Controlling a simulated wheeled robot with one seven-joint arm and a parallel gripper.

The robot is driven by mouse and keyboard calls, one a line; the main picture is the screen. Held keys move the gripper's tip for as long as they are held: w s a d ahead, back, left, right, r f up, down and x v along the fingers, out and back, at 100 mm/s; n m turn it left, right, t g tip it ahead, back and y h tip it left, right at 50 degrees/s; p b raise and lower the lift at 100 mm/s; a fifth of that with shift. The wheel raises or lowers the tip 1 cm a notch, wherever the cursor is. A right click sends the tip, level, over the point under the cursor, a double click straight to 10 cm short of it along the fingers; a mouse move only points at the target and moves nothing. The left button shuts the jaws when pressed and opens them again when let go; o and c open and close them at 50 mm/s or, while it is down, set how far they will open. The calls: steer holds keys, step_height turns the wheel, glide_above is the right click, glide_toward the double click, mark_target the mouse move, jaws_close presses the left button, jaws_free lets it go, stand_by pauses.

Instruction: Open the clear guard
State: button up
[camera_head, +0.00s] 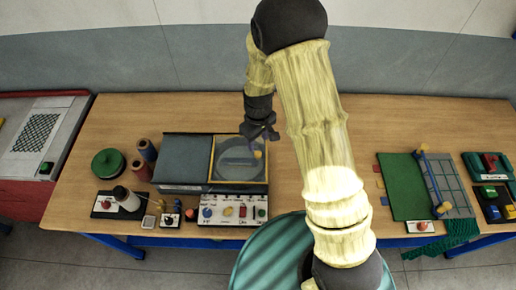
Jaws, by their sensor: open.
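The clear guard (228,168) is a see-through panel in a yellow frame, on the right half of a blue-grey machine (186,160) on the wooden table. A round part with a bar shows through it. A small yellow knob or handle sits at its right side (257,155). My gripper (256,146) is open and empty, pointing down over the guard's upper right part, close to the yellow piece. Whether the fingers touch it I cannot tell. The guard appears to lie flat and closed.
A control panel (234,210) with coloured buttons stands in front of the machine. A green board (403,187) and a tray (490,185) lie right. Table right of my arm is partly clear.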

mark_target(258, 153)
step_height(258, 153, down, 7)
steer(key=shift+f+p, duration=0.15)
steer(key=shift+p, duration=0.85)
jaws_close()
